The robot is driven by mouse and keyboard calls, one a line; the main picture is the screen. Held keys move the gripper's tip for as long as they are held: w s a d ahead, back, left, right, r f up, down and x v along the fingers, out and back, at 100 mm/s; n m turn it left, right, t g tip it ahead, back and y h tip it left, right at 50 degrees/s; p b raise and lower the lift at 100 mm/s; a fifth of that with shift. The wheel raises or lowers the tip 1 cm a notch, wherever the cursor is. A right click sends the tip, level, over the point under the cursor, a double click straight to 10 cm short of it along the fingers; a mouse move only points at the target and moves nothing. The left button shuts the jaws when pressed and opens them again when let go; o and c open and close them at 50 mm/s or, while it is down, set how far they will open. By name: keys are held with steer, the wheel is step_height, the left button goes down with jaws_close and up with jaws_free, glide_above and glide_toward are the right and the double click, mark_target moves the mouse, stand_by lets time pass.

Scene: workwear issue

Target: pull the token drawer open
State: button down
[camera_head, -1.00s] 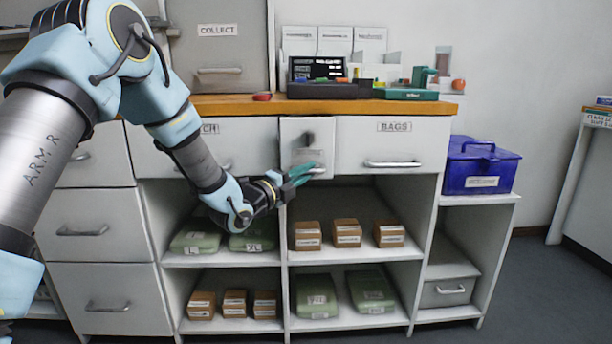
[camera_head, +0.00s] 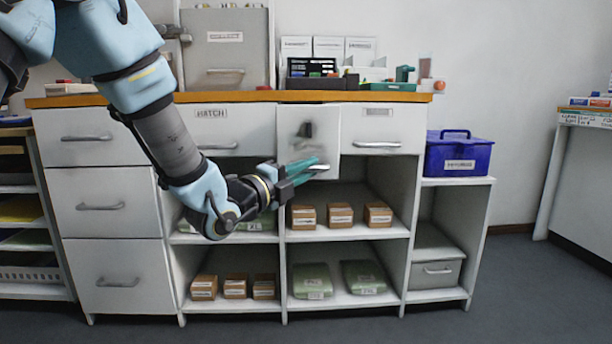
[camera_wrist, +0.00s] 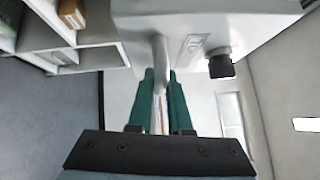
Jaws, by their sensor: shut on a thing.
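The token drawer (camera_head: 292,148) is the narrow grey drawer in the middle of the top row, with a dark lock or knob on its front. Its front stands out from the neighbouring drawer fronts, so it is partly open. In the wrist view the drawer (camera_wrist: 195,18) fills the top, with the black knob (camera_wrist: 221,66) at right. My gripper (camera_head: 318,166) has its green fingers shut on the drawer's bar handle (camera_wrist: 160,50). In the wrist view my gripper (camera_wrist: 160,78) has the handle between its fingertips. The drawer's inside is hidden.
The hatch drawer (camera_head: 240,131) and another wide drawer (camera_head: 385,140) flank it, both shut. Below are open shelves with brown boxes (camera_head: 340,215) and green packs (camera_head: 313,281). A blue case (camera_head: 459,160) stands at right. The floor in front is clear.

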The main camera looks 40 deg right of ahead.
steer(key=shift+s+a, duration=0.65)
steer(key=c, duration=0.8)
jaws_free()
steer(key=shift+c, duration=0.2)
steer(key=s+a+f, duration=0.1)
steer(key=a, duration=0.9)
steer(key=shift+a+f, duration=0.2)
steer(key=shift+a, duration=0.15)
